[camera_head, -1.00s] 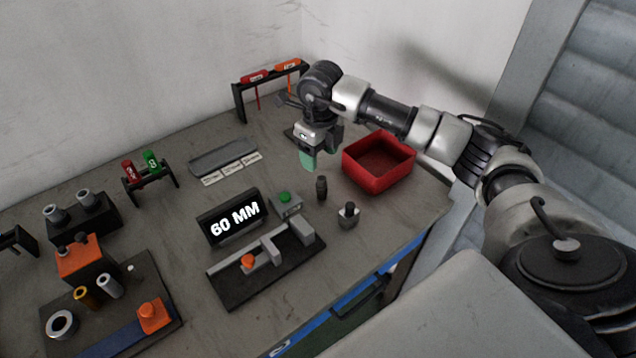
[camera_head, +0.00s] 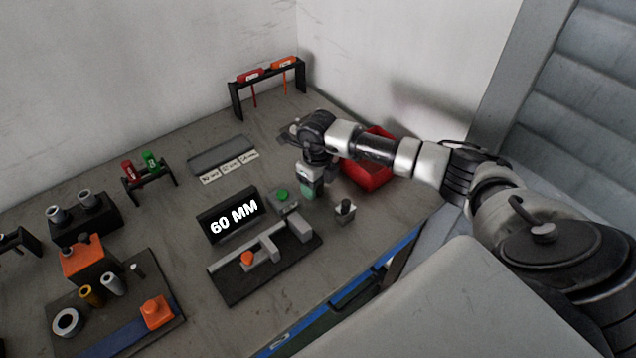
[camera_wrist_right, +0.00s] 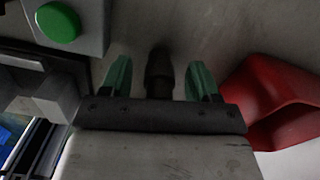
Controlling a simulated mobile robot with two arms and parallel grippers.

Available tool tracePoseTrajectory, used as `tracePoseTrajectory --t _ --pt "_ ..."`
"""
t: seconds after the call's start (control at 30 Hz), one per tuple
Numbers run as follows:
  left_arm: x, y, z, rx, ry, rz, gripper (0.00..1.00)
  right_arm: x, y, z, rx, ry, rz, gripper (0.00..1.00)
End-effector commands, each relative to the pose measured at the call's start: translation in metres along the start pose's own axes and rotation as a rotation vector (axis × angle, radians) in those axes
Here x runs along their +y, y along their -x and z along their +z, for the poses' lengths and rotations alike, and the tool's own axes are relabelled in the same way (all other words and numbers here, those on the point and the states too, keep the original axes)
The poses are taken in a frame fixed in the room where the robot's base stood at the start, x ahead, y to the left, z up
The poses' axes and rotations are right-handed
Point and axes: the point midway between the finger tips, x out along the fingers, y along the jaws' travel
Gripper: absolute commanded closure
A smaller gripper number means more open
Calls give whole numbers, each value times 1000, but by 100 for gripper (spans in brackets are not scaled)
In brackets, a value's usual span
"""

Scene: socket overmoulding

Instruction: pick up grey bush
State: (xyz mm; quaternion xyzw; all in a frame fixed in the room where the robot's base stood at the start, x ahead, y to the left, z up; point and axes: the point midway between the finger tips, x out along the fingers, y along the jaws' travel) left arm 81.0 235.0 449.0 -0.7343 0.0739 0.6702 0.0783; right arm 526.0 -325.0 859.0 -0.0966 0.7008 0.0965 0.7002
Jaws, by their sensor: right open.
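In the right wrist view a small dark grey, stepped bush (camera_wrist_right: 159,72) stands between the two green fingers of my right gripper (camera_head: 308,191). The fingers are open, with a gap on each side of the bush. Whether the fingertips reach down around the bush is hard to tell. My left gripper is not in view.
A red bin (camera_head: 367,178) stands close behind my right gripper. A "60 MM" display (camera_head: 234,217) stands left.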

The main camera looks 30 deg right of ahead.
Motion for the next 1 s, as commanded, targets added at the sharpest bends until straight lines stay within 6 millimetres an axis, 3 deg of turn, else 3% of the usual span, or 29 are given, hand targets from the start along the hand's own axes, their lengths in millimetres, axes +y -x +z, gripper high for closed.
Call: tracePoseTrajectory --t 0.13,0.5,0.83,1.0 --pt "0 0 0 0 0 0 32 0 0 0 0 1 0 42" --pt "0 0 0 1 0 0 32 0 1 0 -1 1 0 96" --pt "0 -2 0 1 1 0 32 0 5 1 -3 1 0 96" --pt "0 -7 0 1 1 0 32 0 22 1 -6 3 -1 96"
